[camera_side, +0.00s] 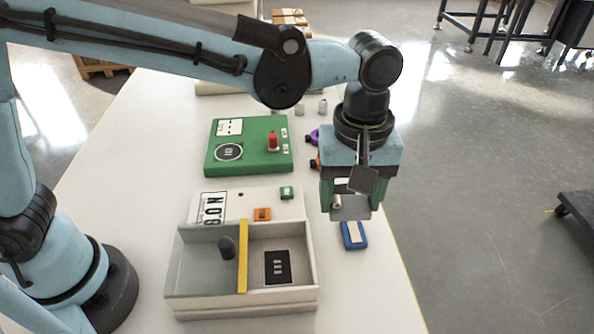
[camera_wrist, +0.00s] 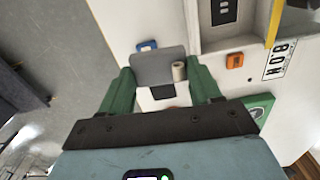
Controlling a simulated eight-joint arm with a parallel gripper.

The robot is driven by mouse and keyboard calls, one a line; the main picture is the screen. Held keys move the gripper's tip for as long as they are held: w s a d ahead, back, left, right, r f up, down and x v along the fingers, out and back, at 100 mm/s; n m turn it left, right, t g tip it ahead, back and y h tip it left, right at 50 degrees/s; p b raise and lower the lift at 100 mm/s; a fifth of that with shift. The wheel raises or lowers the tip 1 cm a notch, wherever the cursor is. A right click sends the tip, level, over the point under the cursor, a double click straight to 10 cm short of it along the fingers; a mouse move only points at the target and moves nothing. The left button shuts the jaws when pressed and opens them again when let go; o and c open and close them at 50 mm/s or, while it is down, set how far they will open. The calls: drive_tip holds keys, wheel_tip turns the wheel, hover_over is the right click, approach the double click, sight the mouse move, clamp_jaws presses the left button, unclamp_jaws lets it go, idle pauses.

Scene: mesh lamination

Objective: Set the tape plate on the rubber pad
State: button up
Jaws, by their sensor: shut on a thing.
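My gripper (camera_side: 350,203) has green fingers shut on the tape plate (camera_side: 355,210), a grey plate with a small pale roll on it. The plate hangs in the air near the right edge of the table. In the wrist view the tape plate (camera_wrist: 152,68) sits between the fingertips, the roll on its right side. A black rectangular pad with light marks (camera_side: 277,280), which looks like the rubber pad, lies bare in the right compartment of a grey tray. It also shows in the wrist view (camera_wrist: 224,14). The plate is apart from it, up and to the right.
The grey tray (camera_side: 195,291) has a yellow divider (camera_side: 243,256) and a dark knob (camera_side: 226,248). A blue block (camera_side: 353,236) lies right of the tray. A green box with a red knob (camera_side: 250,163) stands behind. Orange (camera_side: 262,214) and green (camera_side: 287,193) parts lie between.

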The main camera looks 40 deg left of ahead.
drive_tip(key=shift+n, duration=0.4)
drive_tip(key=w+a+f, duration=0.2)
drive_tip(key=w, duration=0.1)
drive_tip(key=w+a+f, duration=0.3)
drive_tip(key=w, duration=0.1)
drive_tip(key=w+a+f, duration=0.2)
drive_tip(key=w, duration=0.2)
drive_tip(key=shift+w+a+f, duration=0.25)
drive_tip(key=shift+a+f, duration=0.05)
drive_tip(key=shift+f, duration=2.1)
drive_tip(key=shift+f, duration=0.1)
drive_tip(key=o, duration=1.1)
drive_tip(key=shift+o, duration=0.2)
